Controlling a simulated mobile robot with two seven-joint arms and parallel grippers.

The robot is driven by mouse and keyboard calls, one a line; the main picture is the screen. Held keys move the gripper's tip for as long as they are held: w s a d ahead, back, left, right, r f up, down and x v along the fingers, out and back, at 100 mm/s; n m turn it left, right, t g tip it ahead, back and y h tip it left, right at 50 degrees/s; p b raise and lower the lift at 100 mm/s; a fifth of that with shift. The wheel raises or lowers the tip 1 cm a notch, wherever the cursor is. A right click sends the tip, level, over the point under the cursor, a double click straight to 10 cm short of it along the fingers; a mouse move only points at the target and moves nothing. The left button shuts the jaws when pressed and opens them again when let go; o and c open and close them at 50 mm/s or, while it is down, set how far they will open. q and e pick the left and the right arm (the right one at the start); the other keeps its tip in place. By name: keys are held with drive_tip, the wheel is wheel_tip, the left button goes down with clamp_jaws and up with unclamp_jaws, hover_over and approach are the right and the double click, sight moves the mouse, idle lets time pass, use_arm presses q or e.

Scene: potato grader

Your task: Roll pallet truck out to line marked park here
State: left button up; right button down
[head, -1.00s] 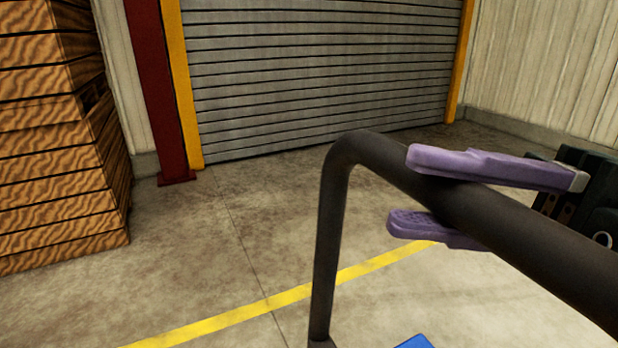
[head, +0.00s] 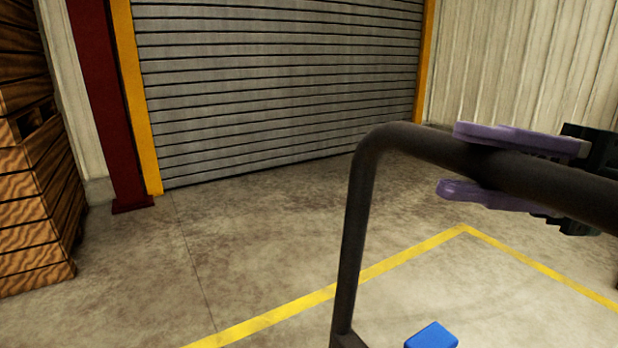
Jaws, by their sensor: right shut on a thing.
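The pallet truck's dark handle (head: 358,215) stands at the right of the head view, a bent bar with an upright and a top rail running off the right edge. A blue part (head: 432,337) shows low at the bottom edge; I cannot tell what it belongs to. My right gripper (head: 450,161), with purple fingers, is shut on the top rail, one finger above and one below. A yellow floor line (head: 285,310) runs behind the handle and turns a corner at the right. No "park here" lettering is visible. My left gripper is not in view.
A grey roller door (head: 280,85) with yellow posts closes the back. A dark red column (head: 108,110) stands left of it. Stacked wooden crates (head: 35,200) fill the left edge. Bare concrete floor (head: 240,230) lies clear between crates, door and handle.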

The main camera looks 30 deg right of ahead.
drive_tip(key=shift+w+d+r, duration=0.1)
drive_tip(key=shift+d+r, duration=0.1)
drive_tip(key=shift+d, duration=0.3)
drive_tip(key=shift+d+r, duration=0.2)
drive_tip(key=shift+d, duration=0.25)
drive_tip(key=shift+d+r+b, duration=0.1)
drive_tip(key=shift+d+b, duration=0.2)
drive_tip(key=shift+b, duration=0.05)
drive_tip(key=c, duration=1)
unclamp_jaws()
drive_tip(key=o, duration=0.4)
drive_tip(key=shift+w+d, duration=0.1)
drive_tip(key=shift+f, duration=0.2)
drive_tip(key=shift+d, duration=0.1)
